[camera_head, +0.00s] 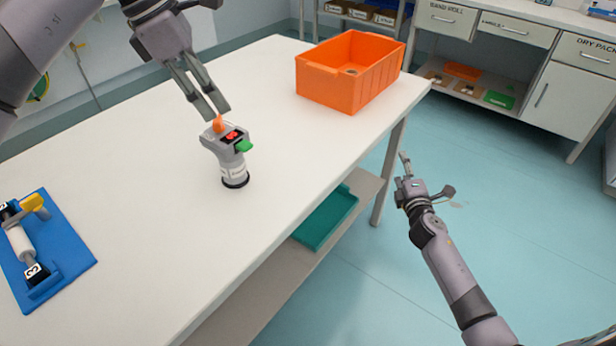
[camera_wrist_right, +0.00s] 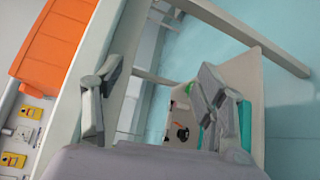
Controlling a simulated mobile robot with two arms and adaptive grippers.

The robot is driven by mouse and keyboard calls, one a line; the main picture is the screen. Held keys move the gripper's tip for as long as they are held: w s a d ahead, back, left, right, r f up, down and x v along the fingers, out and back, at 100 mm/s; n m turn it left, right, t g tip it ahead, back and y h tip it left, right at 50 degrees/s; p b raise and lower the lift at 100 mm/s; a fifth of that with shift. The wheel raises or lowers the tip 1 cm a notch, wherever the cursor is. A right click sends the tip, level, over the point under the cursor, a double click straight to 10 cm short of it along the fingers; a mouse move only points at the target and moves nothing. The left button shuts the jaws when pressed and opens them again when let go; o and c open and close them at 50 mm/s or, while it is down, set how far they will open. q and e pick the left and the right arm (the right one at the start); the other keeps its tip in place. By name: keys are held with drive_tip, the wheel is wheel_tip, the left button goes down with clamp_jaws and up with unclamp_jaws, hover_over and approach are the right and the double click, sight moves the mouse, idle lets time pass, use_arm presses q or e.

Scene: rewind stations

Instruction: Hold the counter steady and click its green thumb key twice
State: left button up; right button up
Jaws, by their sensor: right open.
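The counter (camera_head: 233,163) stands upright on the white table, a grey head on a white body with a dark base ring. Its green thumb key (camera_head: 244,146) sticks out on the right of the head. An orange part (camera_head: 218,124) and a red patch are on top. My left gripper (camera_head: 215,112) points down just above the counter's head, its two fingers a little apart with nothing seen between them. Whether a fingertip touches the orange part is unclear. My right gripper (camera_head: 426,180) is open and empty, off the table's right edge; its spread fingers show in the right wrist view (camera_wrist_right: 155,105).
An orange bin (camera_head: 345,90) stands at the table's far right corner. A blue board (camera_head: 45,250) with a roller fixture lies at the left. A teal tray (camera_head: 326,214) sits on the shelf below. The tabletop around the counter is clear.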

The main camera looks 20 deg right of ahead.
sight(229, 156)
drive_tip(key=w+a+r+n+t+y, duration=0.1)
drive_tip(key=w+a+r+n+t, duration=0.15)
drive_tip(key=r, duration=0.55)
drive_tip(key=w+a+r+n+t+y, duration=0.1)
drive_tip(key=r+n+t+y, duration=0.15)
drive_tip(key=r, duration=0.55)
drive_tip(key=s+a+r+n+y, duration=0.2)
drive_tip(key=a+r+n+y, duration=0.3)
drive_tip(key=a+n, duration=0.2)
drive_tip(key=s+a+f+n+g+y, duration=0.1)
drive_tip(key=s+a+n+g+y, duration=0.2)
drive_tip(key=s+a+n, duration=0.1)
drive_tip(key=s+a+f+n+g+y, duration=0.2)
drive_tip(key=s+a+n+g+y, duration=0.1)
drive_tip(key=a+n, duration=0.4)
drive_tip(key=s+a+f+n+g+y, duration=0.1)
drive_tip(key=s+a+n+g+y, duration=0.2)
drive_tip(key=a, duration=0.6)
drive_tip(key=shift+s+f+n+g+y, duration=0.15)
drive_tip(key=shift+s+n+g+y, duration=0.4)
drive_tip(key=shift+s+n, duration=0.9)
drive_tip(key=shift+a+f+n, duration=0.1)
drive_tip(key=shift+a+n, duration=0.1)
drive_tip(key=shift+n, duration=0.05)
drive_tip(key=x, duration=1.7)
drive_tip(key=shift+a, duration=0.1)
